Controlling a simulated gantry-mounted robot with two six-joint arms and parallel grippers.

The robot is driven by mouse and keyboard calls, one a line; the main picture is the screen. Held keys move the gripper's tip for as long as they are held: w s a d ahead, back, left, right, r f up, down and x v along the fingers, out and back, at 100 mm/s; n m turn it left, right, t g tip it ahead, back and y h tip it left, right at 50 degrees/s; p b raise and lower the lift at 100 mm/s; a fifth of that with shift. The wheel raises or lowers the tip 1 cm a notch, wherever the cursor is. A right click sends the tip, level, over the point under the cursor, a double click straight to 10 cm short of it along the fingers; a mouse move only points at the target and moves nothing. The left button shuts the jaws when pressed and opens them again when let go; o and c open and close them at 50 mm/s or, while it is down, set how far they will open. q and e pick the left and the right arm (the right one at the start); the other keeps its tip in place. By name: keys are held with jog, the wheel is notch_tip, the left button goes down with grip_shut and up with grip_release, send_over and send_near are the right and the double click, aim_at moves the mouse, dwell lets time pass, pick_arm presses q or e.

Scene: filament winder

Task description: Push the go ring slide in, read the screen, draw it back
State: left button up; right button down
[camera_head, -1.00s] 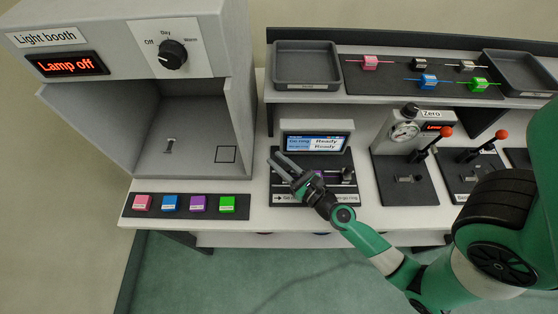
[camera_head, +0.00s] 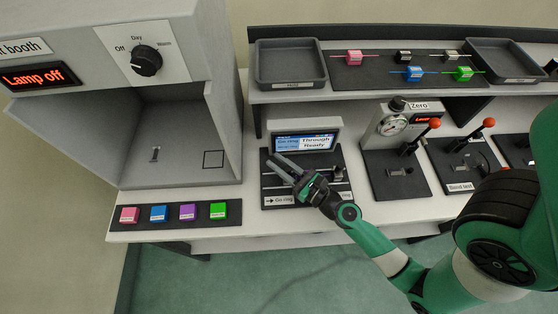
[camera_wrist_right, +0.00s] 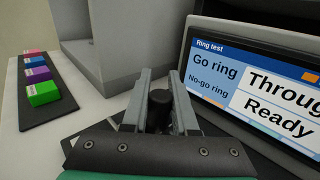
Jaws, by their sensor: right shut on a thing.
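The ring test station (camera_head: 272,187) stands on the bench, with its screen (camera_head: 304,142) at the back. In the right wrist view the screen (camera_wrist_right: 255,85) reads "Go ring" with "Through", cut off at the edge, and "No-go ring" with "Ready". My right gripper (camera_head: 286,168) is over the left, go ring side of the station. In the right wrist view its fingers (camera_wrist_right: 159,88) are shut on a dark round knob (camera_wrist_right: 160,108), the go ring slide's knob. The rest of that slide is hidden by my gripper. My left gripper is not in view.
The light booth (camera_head: 170,130) stands at left, reading "Lamp off". Coloured blocks lie on a dark strip (camera_head: 131,227) before it. The zero gauge station (camera_head: 378,180) and bend test station stand at right. A shelf behind holds a grey tray (camera_head: 290,83) and coloured pieces.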

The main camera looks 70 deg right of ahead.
jog(key=c, duration=1.1)
grip_release()
jog(key=shift+d, duration=0.1)
jog(key=o, duration=0.4)
jog(key=shift+s, duration=0.25)
jog(key=shift+w, duration=0.1)
jog(key=b+v, duration=0.2)
jog(key=v, duration=0.2)
jog(key=b+v, duration=0.2)
jog(key=v, duration=0.3)
jog(key=shift+s+d+f+b, duration=0.1)
jog(key=shift+s+f+b, duration=0.1)
jog(key=shift+b, duration=0.1)
jog(key=shift+s+r, duration=0.1)
jog(key=shift+s, duration=0.2)
jog(key=shift+s+a+r, duration=0.15)
jog(key=shift+s+a, duration=0.4)
jog(key=shift+s, duration=0.15)
